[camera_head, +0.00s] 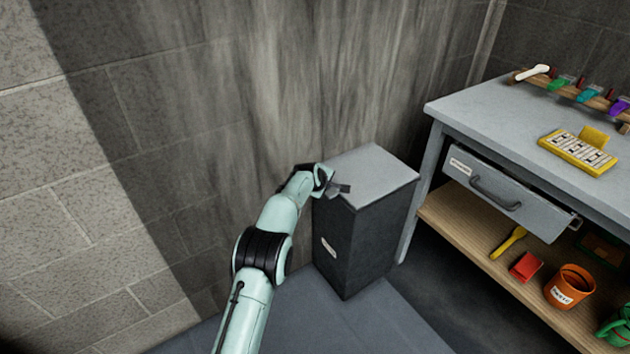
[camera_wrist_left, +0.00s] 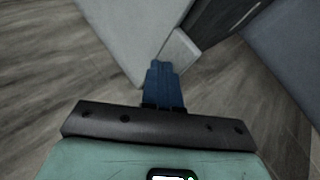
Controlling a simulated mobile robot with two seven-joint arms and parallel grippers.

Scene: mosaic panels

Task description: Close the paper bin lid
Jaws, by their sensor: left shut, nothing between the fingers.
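The paper bin (camera_head: 356,243) is a dark upright box with a small white label on its front, standing against the wall. Its light grey lid (camera_head: 377,172) lies flat across the top and looks closed; I see no gap. My left gripper (camera_head: 343,188) is at the lid's left front corner; I cannot tell whether it touches. In the left wrist view its blue fingers (camera_wrist_left: 165,84) are together and empty, with the grey lid (camera_wrist_left: 130,35) and the dark bin side (camera_wrist_left: 212,18) beyond them. My right gripper is in neither view.
A grey workbench (camera_head: 480,120) stands right of the bin, with its drawer (camera_head: 505,195) partly out. Its lower shelf holds an orange pot (camera_head: 570,287) and a red box (camera_head: 526,266). A yellow tray (camera_head: 577,152) lies on top. The floor before the bin is clear.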

